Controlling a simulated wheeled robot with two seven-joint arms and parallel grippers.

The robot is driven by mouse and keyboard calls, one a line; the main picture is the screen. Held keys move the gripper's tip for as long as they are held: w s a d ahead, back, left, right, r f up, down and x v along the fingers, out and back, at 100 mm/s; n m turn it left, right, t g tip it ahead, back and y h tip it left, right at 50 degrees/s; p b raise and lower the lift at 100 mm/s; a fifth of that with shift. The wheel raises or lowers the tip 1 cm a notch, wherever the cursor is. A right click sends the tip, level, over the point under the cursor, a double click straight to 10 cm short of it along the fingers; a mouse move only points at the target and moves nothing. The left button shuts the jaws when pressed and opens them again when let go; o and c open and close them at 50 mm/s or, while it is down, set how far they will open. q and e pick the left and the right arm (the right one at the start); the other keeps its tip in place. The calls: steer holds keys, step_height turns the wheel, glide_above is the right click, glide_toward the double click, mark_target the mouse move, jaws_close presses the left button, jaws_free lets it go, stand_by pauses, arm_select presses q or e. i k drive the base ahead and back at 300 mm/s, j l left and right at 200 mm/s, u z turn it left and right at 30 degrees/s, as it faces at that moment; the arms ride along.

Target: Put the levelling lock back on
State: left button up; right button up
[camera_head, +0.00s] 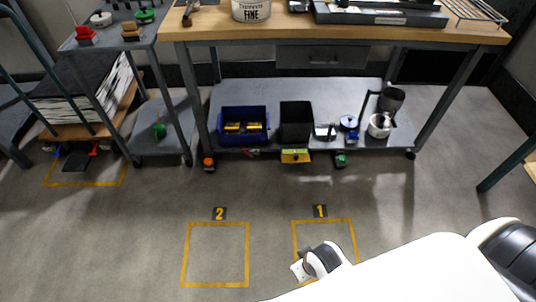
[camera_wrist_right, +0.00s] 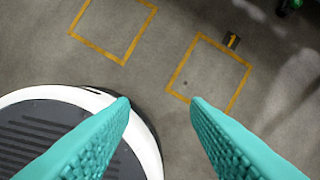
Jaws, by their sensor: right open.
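No part is clearly recognisable as the levelling lock at this size. Along the workbench's low front edge in the head view are a yellow piece (camera_head: 296,156), a green piece (camera_head: 341,160) and an orange piece (camera_head: 208,162) by the left leg. A small red piece (camera_head: 251,153) also shows there. My right gripper (camera_wrist_right: 160,103) has two teal fingers spread apart with nothing between them, above the floor. In the head view my white right arm covers the lower right, and its fingers are not seen. My left gripper is not in view.
The workbench's lower shelf (camera_head: 300,95) holds a blue bin (camera_head: 230,117), a black bin (camera_head: 297,121) and small items. A grey cart (camera_head: 160,140) stands left. Taped squares marked 2 (camera_head: 247,262) and 1 (camera_head: 351,235) lie on open floor, apparently empty where visible.

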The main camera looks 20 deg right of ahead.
mark_target(243, 150)
steer(key=i+j+z, duration=0.35)
steer(key=i+j, duration=0.25)
steer(key=i+j+z, duration=0.35)
steer(key=i+j, duration=0.35)
steer(key=j, duration=0.05)
